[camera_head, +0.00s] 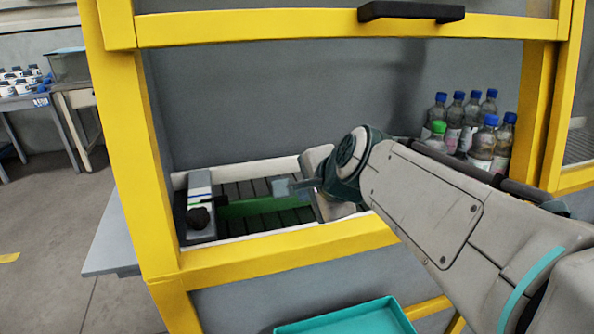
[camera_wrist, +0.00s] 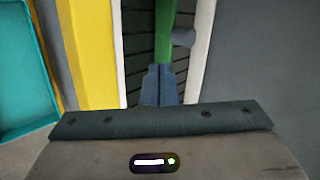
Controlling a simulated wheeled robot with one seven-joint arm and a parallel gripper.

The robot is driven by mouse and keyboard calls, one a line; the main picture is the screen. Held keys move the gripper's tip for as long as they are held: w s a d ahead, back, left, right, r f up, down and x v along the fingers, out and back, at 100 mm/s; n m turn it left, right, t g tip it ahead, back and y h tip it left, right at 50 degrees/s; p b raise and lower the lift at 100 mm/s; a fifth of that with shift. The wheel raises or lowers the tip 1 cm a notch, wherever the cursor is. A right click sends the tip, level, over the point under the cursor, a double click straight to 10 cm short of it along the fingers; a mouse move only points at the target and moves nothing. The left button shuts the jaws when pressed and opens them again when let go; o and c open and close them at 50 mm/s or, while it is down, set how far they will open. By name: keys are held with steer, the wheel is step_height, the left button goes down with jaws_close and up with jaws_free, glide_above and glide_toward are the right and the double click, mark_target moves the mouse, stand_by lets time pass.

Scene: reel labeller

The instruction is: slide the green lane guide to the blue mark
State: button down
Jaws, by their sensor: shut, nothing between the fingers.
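The green lane guide (camera_head: 250,207) is a long bar lying over the dark slatted conveyor inside the yellow frame. In the wrist view, the green guide (camera_wrist: 165,32) runs away from the fingertips near the upper middle. My gripper (camera_head: 284,187) reaches in from the right over the conveyor, at the guide's right end. Its fingers (camera_wrist: 160,72) are together with nothing between them. I cannot tell whether they touch the guide. No blue mark can be made out with certainty; my arm hides part of the conveyor.
A grey and white box (camera_head: 199,188) with a dark knob (camera_head: 198,218) stands at the conveyor's left end. Several capped bottles (camera_head: 480,140) stand at right. Yellow posts and rails surround the opening. A teal tray (camera_head: 345,320) lies below.

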steer(key=x, duration=0.6)
steer(key=shift+w+a+f, duration=0.1)
steer(key=shift+w+f, duration=0.05)
steer(key=shift+f, duration=0.1)
steer(key=w, duration=0.1)
steer(key=w+a, duration=0.1)
steer(key=shift+w+a, duration=0.1)
steer(key=shift+w, duration=0.3)
steer(key=shift+w+a+f, duration=0.1)
steer(key=shift+w+a, duration=0.15)
steer(key=shift+w, duration=0.35)
